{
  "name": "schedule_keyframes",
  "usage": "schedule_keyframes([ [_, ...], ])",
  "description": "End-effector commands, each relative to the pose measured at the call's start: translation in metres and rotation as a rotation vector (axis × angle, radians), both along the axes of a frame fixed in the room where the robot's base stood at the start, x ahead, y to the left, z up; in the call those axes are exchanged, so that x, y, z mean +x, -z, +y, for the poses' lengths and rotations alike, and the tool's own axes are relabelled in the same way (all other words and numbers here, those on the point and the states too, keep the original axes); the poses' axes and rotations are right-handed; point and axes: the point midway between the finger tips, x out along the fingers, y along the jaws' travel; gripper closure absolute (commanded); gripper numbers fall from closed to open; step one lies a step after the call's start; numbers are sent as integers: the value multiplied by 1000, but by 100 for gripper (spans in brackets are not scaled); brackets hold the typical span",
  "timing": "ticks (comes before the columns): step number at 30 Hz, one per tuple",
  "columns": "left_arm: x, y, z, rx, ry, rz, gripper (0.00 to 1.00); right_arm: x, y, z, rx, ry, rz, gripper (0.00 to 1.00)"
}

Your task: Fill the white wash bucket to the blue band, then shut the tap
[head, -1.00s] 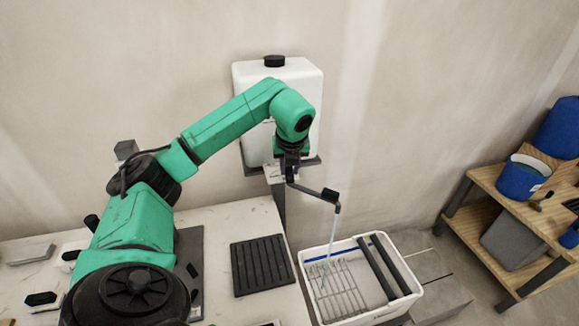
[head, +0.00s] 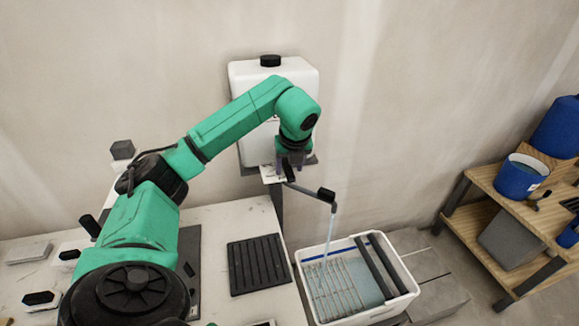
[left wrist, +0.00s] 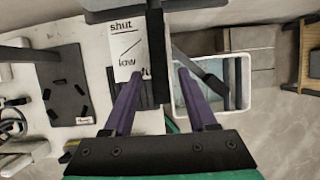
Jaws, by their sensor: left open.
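The white wash bucket (head: 302,275) stands at lower centre right in the head view. A blue band (head: 341,251) shows along its inner far wall. Water (head: 368,288) lies inside around a wire rack; whether it reaches the band, I cannot tell. A thin stream (head: 330,232) falls from the tap's dark spout (head: 310,192). My left gripper (head: 290,160) is at the tap below the white tank. In the left wrist view its purple fingers (left wrist: 160,75) are open, with a dark bar (left wrist: 157,55), perhaps the tap lever, between them. A label (left wrist: 127,45) reads "shut" and "low".
The white tank (head: 250,85) stands against the wall behind my arm. A black ribbed mat (head: 258,265) lies on the white table left of the bucket. Dark bars cross the bucket's right side. A wooden shelf (head: 483,178) with blue buckets (head: 518,180) stands at the right.

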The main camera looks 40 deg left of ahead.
Motion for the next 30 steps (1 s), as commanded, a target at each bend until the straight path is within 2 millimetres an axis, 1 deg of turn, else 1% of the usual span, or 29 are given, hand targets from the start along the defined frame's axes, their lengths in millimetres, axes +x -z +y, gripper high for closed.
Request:
schedule_keyframes([
  [7,-1,0,-1,0,1,3,43,0,1,1,1,0,0,100],
  [11,-3,-12,-6,-1,3,0,43,0,6,1,1,1,0,100],
  [14,-8,-32,-13,-1,4,-4,43,0,13,1,1,1,0,100],
  [16,-12,-50,-19,-2,4,-4,43,0,17,1,1,1,0,100],
  [17,-15,-65,-21,0,4,-5,43,0,10,1,2,1,0,100],
  [18,-18,-81,-24,3,3,-5,43,-1,-3,1,2,1,1,100],
  [21,-24,-108,-32,3,3,-3,43,-1,-20,1,2,1,0,100],
  [25,-31,-129,-41,2,2,-1,43,0,-33,1,2,1,0,100],
  [28,-33,-135,-44,0,1,0,43,0,-37,1,1,1,0,100],
  [30,-34,-135,-45,1,0,2,43,0,-37,1,1,1,0,100],
])
